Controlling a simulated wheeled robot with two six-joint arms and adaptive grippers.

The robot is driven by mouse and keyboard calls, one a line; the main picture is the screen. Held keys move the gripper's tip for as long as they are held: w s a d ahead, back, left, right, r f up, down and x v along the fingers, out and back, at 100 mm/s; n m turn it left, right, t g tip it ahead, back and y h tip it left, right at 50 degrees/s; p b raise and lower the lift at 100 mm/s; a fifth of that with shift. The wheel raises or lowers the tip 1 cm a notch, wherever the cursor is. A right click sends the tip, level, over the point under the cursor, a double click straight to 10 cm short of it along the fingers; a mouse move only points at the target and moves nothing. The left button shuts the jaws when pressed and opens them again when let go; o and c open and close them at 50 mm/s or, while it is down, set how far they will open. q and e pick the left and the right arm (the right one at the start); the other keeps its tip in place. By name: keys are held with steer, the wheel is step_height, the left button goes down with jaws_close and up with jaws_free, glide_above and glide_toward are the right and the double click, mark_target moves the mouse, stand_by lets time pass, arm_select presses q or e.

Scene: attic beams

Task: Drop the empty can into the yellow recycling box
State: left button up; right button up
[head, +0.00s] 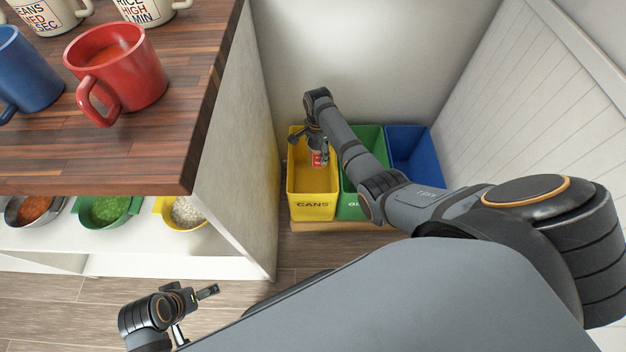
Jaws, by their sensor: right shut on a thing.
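The yellow recycling box (312,207) stands on the floor against the back wall, with "CANS" on its front. My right gripper (318,150) reaches over it and is shut on the can (318,159), a small red and silver can. The can is over or within the box's opening; its exact height against the rim is hard to tell. My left gripper (207,292) is at the lower left, above the floor, away from the boxes; its fingers are too small to read clearly.
A green box (350,207) and a blue box (410,150) stand to the right of the yellow one. A wooden counter (150,150) with a red mug (118,70), a blue mug (25,72) and cream mugs is at left. Bowls sit on the shelf below.

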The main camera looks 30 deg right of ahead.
steer(key=shift+f+b, duration=0.45)
steer(key=shift+f, duration=0.25)
arm_select(q)
steer(key=shift+w+d+f+t, duration=0.15)
steer(key=shift+d+f+t, duration=0.05)
steer(key=shift+f, duration=0.3)
steer(key=shift+w+d+f+t, duration=0.15)
steer(key=shift+f+t, duration=0.05)
steer(key=shift+f, duration=0.3)
arm_select(e)
steer(key=o, duration=1.2)
steer(key=shift+o, duration=0.2)
step_height(320, 180, up, 12)
